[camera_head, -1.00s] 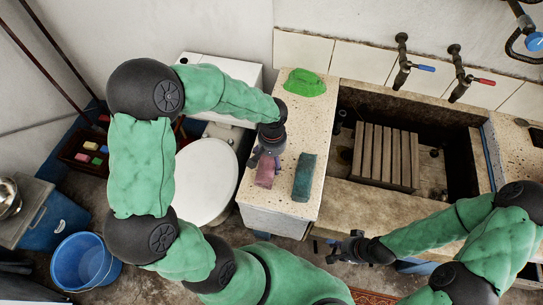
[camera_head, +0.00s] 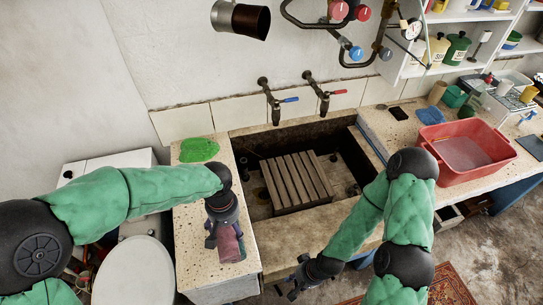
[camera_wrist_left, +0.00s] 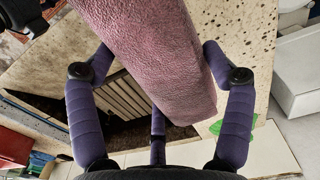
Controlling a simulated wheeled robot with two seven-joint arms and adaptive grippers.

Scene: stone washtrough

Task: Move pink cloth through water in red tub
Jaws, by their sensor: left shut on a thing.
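The pink cloth (camera_head: 229,245) is a thick, folded, dull pink block in the grip of my left gripper (camera_head: 224,226), over the front of the stone ledge left of the basin. In the left wrist view the pink cloth (camera_wrist_left: 155,50) fills the upper middle, between the spread purple fingers. The red tub (camera_head: 490,175) stands on the counter at the right, with a flat greyish water surface inside. My left gripper is far to the left of it. My right gripper (camera_head: 292,284) is empty and looks open, low in front of the basin.
The stone basin (camera_head: 262,211) with a wooden slatted board (camera_head: 297,180) lies between the left ledge and the tub. Two taps (camera_head: 323,93) overhang its back. A green cloth (camera_head: 199,150) lies at the ledge's back. Shelves (camera_head: 450,70) with containers stand behind the tub.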

